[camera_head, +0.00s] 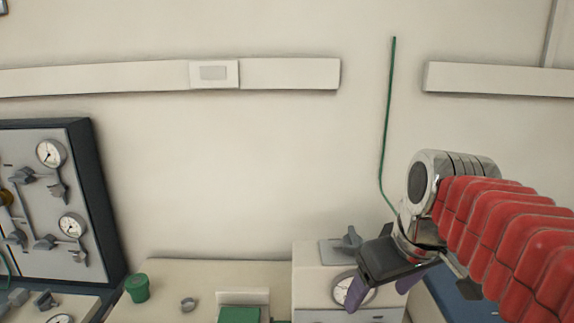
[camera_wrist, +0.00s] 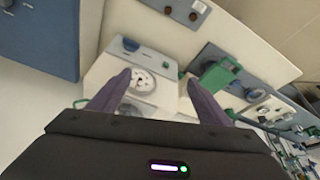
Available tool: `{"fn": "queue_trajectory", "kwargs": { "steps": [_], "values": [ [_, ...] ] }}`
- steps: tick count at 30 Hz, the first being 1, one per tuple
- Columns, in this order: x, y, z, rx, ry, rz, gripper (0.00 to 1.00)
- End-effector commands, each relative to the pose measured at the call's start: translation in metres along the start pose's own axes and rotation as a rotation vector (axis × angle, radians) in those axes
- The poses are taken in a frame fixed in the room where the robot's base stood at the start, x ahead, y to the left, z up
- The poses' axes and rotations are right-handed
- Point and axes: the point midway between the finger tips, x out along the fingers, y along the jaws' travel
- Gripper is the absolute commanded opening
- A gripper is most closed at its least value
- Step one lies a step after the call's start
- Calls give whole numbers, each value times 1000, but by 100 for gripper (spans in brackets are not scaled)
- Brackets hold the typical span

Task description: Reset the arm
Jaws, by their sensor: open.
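My gripper (camera_head: 380,292) is at the lower right of the head view, at the end of my red-sleeved arm. It hangs in front of a white box-shaped device (camera_head: 318,284) with a round dial and a grey knob on top. In the wrist view my gripper (camera_wrist: 158,85) shows two purple fingers spread apart with nothing between them. The white device (camera_wrist: 118,68) and its dial lie beyond the fingertips. The fingertips look apart from it. Part of the device is hidden behind my gripper in the head view.
A bench (camera_head: 165,308) holds a green cup (camera_head: 138,287), a small metal cup (camera_head: 188,304) and a green-topped item (camera_head: 240,314). A gauge panel (camera_head: 45,200) stands at the left. A green cable (camera_head: 386,130) runs down the wall.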

Motion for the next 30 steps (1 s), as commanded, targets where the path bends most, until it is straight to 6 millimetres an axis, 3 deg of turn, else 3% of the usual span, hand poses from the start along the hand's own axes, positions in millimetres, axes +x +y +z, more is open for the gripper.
{"fn": "queue_trajectory", "kwargs": {
  "steps": [9, 15, 30],
  "values": [
    [37, -21, 74, 190, 68, 65, 72],
    [59, -29, 107, 281, 108, 88, 72],
    [65, -30, 115, 305, 118, 92, 72]
  ]
}}
